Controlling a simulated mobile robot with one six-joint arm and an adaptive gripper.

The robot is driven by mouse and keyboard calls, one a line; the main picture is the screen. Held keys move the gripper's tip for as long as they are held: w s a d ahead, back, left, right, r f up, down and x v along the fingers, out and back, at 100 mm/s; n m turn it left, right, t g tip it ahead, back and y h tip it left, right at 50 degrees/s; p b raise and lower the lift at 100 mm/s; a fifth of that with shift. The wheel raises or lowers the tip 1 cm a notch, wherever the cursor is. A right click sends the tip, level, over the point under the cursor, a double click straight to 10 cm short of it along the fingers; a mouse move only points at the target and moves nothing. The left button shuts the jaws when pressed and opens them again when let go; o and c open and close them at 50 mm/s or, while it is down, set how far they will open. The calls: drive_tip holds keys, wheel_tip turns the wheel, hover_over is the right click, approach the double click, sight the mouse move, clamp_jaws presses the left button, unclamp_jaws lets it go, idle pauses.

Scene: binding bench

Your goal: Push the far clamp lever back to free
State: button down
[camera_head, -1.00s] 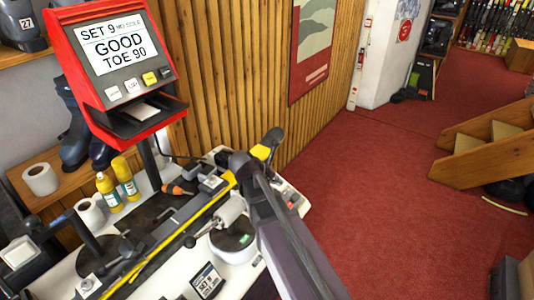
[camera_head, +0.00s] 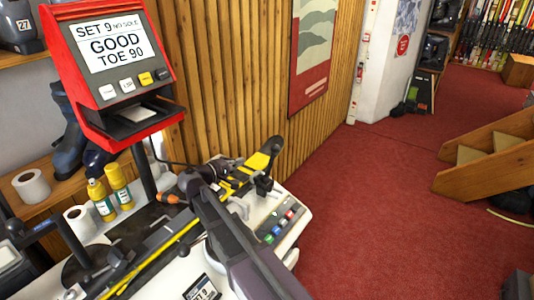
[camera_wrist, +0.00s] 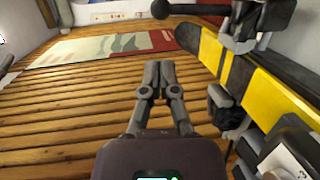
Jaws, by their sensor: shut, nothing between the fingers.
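The far clamp (camera_wrist: 245,25) shows at the top right of the wrist view, on a yellow and black ski (camera_wrist: 250,85). Its lever (camera_wrist: 190,9) is a dark rod with a round knob, pointing left from the clamp. In the head view the far clamp (camera_head: 263,184) stands by the ski's dark, raised tip (camera_head: 275,146); its lever is hard to make out there. My gripper (camera_wrist: 160,70) is shut and empty, left of the ski and apart from the lever knob. In the head view my gripper (camera_head: 192,180) partly covers the middle of the bench.
A red display unit (camera_head: 110,60) stands behind the bench at left. Yellow bottles (camera_head: 118,182) and paper rolls (camera_head: 78,222) stand near it. A black-knobbed lever (camera_head: 183,250) is nearer along the ski. A button panel (camera_head: 284,220) is at the bench's right end. The slatted wall (camera_head: 230,80) is close behind.

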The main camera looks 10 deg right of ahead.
sight(272, 150)
drive_tip(key=shift+w+d, duration=0.1)
drive_tip(key=shift+d, duration=0.05)
drive_tip(key=b+x, duration=0.2)
drive_tip(key=x, duration=1.1)
drive_tip(key=shift+w+d+f, duration=0.15)
drive_tip(key=shift+d+f, duration=0.05)
drive_tip(key=shift+d, duration=0.1)
drive_tip(key=shift+d, duration=0.1)
